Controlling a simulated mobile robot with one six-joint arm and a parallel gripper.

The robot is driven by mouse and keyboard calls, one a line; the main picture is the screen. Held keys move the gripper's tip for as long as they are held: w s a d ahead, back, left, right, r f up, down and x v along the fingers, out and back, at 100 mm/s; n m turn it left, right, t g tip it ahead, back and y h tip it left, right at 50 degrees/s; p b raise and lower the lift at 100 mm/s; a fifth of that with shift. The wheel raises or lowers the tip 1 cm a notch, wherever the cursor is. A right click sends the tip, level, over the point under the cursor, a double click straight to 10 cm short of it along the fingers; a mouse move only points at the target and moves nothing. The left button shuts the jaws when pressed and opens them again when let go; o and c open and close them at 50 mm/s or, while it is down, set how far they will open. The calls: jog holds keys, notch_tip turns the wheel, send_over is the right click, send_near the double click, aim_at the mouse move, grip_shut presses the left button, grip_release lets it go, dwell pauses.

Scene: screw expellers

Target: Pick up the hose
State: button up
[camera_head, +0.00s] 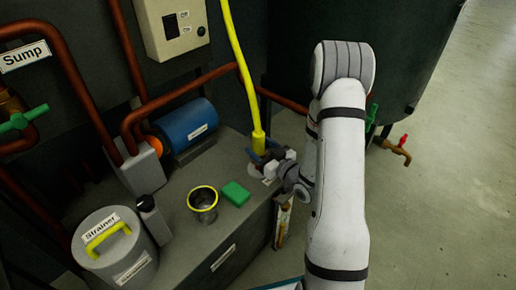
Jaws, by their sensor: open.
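The yellow hose (241,62) hangs down from the top of the view to the grey bench top, where its thicker yellow end (258,140) points downward. My gripper (262,157) is at this lower end, low over the bench's right corner. Its dark blue fingers show on the left side of and just below the hose end. The jaws are open. The wrist and the white arm come in from the right. I cannot tell whether the fingers touch the hose, and its very tip is partly hidden by the gripper.
A green block (236,193) and a yellow-rimmed cup (203,203) stand left of my gripper. A dark bottle (152,215), strainer (112,250) and blue motor (188,127) are farther left. Red pipes (180,92) run behind. Open floor (450,200) lies right.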

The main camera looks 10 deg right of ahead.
aim_at(255, 143)
jog(key=shift+x, duration=1.55)
jog(key=shift+a+r, duration=0.1)
jog(key=shift+c, duration=0.2)
jog(key=shift+s, duration=0.1)
jog(key=c, duration=1.2)
